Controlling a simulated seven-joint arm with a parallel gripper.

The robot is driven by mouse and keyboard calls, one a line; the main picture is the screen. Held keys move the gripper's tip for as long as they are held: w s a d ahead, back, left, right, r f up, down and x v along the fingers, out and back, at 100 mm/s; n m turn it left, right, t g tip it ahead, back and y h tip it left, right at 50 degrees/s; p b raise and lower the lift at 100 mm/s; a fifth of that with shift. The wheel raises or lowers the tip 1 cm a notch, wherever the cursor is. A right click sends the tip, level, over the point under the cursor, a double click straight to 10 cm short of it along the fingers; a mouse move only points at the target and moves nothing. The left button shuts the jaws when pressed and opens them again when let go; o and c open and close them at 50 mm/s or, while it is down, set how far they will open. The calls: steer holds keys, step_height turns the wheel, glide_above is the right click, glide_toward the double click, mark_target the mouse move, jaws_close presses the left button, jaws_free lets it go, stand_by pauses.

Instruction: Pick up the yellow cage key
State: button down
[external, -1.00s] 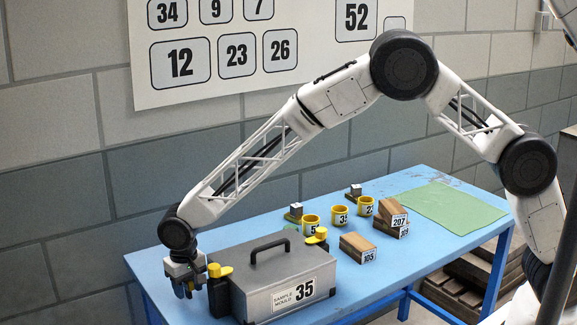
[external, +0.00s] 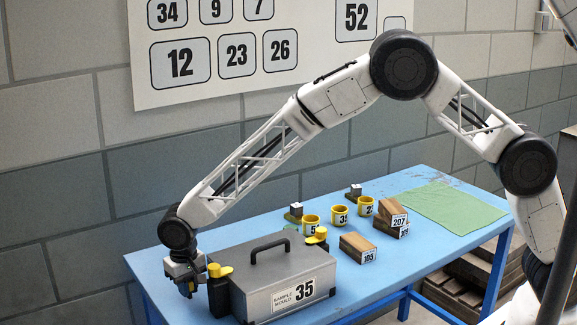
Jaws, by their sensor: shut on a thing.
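My gripper (external: 187,289) is low over the left end of the blue table, just left of the grey sample mould case (external: 262,262) marked 35. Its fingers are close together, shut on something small. A speck of yellow shows at the fingers, which fits the yellow cage key, but the key is mostly hidden by them and its shape cannot be made out. I cannot tell whether it still touches the table.
The case has a black top handle and yellow latches (external: 220,270), one close to my gripper. Behind it stand yellow numbered rings (external: 340,215), wooden blocks (external: 357,246) and small grey weights (external: 296,210). A green mat (external: 450,207) lies at the right.

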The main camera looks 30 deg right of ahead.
steer(key=shift+r, duration=5)
